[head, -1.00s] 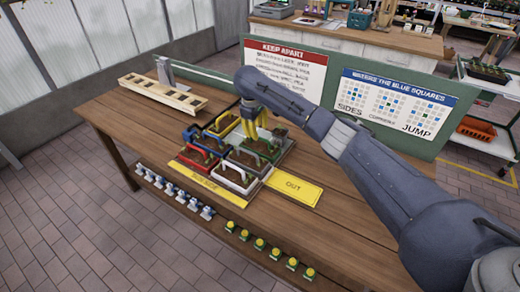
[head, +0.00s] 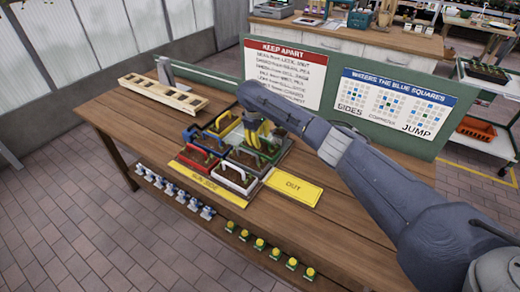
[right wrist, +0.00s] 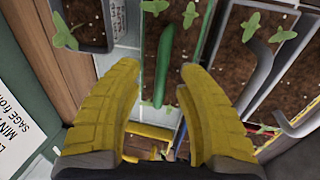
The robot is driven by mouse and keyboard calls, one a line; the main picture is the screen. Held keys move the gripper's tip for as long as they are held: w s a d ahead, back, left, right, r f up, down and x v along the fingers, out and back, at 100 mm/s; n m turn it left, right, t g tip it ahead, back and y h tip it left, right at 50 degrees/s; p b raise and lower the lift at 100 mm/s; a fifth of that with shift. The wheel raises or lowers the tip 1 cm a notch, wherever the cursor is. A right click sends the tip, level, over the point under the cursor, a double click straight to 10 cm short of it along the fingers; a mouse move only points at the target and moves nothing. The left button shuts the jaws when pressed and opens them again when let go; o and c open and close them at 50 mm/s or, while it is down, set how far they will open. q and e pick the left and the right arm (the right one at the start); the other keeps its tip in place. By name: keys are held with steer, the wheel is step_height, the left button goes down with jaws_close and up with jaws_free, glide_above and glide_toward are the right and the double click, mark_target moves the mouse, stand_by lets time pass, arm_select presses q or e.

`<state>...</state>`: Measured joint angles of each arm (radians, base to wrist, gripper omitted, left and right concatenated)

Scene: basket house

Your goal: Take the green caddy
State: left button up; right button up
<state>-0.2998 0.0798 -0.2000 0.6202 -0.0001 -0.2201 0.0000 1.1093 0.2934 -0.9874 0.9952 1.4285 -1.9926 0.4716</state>
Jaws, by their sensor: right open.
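The green caddy (head: 266,158) stands among several soil-filled caddies in a tight block on the wooden table. In the right wrist view its green handle (right wrist: 168,62) runs lengthwise just beyond the gap between my fingertips. My right gripper (head: 257,142) has yellow fingers and points down over the block, partly hiding the green caddy. In the right wrist view the right gripper (right wrist: 158,82) is open, with nothing clearly held. Whether the fingertips touch the handle cannot be told. My left gripper is not in view.
A red caddy (head: 196,160), a blue caddy and a white caddy (head: 234,181) crowd around it. A yellow OUT pad (head: 293,188) lies free to the right. A ladder-like wooden rack (head: 163,94) lies back left. A sign board (head: 285,75) stands behind.

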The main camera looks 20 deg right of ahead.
jaws_close()
steer(key=shift+r, duration=0.1)
stand_by(0.4)
